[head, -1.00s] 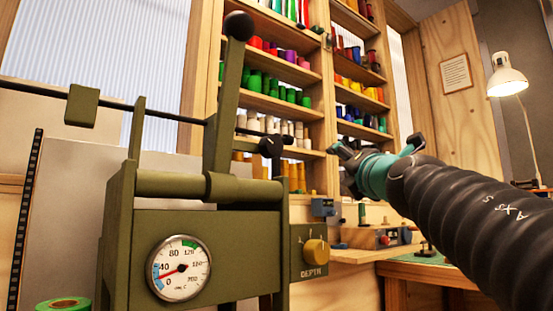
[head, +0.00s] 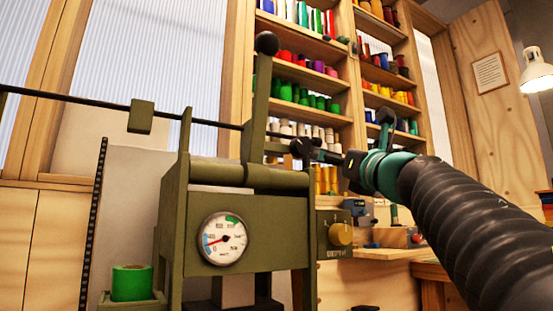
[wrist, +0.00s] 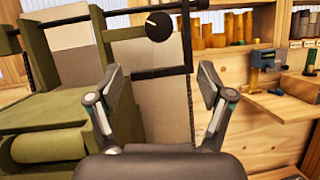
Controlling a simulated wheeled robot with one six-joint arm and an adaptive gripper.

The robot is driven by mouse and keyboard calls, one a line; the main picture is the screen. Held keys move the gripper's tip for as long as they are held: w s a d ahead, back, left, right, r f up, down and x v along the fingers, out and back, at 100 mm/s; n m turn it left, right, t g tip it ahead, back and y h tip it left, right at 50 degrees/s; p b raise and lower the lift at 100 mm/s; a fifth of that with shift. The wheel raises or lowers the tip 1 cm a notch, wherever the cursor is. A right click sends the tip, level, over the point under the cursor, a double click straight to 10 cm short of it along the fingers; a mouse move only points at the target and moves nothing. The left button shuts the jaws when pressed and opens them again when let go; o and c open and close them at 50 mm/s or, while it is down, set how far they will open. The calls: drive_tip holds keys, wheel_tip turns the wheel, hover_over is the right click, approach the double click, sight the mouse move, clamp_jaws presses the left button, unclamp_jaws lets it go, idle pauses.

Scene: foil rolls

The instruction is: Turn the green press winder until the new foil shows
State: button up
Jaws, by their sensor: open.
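The green press (head: 255,178) stands in the middle of the head view, with a dial gauge, an upright lever with a black ball top, and a DEPTH dial. A black winder knob (head: 300,147) sits at its right side. In the wrist view the round winder knob (wrist: 158,27) has a white mark, and a bent black crank rod (wrist: 160,73) lies below it. My gripper (head: 358,140) is beside the knob, to its right. The wrist view shows my gripper (wrist: 163,95) open and empty, its fingers either side, below the crank. Whether it touches anything is unclear.
A green foil roll (head: 132,282) sits on a tray at the press's lower left. A long black rod (head: 60,97) runs across the back. Shelves of coloured rolls (head: 305,72) stand behind. A wooden bench (head: 392,254) with small tools is at the right.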

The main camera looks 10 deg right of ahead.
sight(303, 148)
drive_tip(key=p+x, duration=0.5)
drive_tip(key=x, duration=0.9)
drive_tip(key=shift+a+f, duration=0.15)
drive_tip(key=shift+s, duration=0.1)
drive_tip(key=c, duration=1.2)
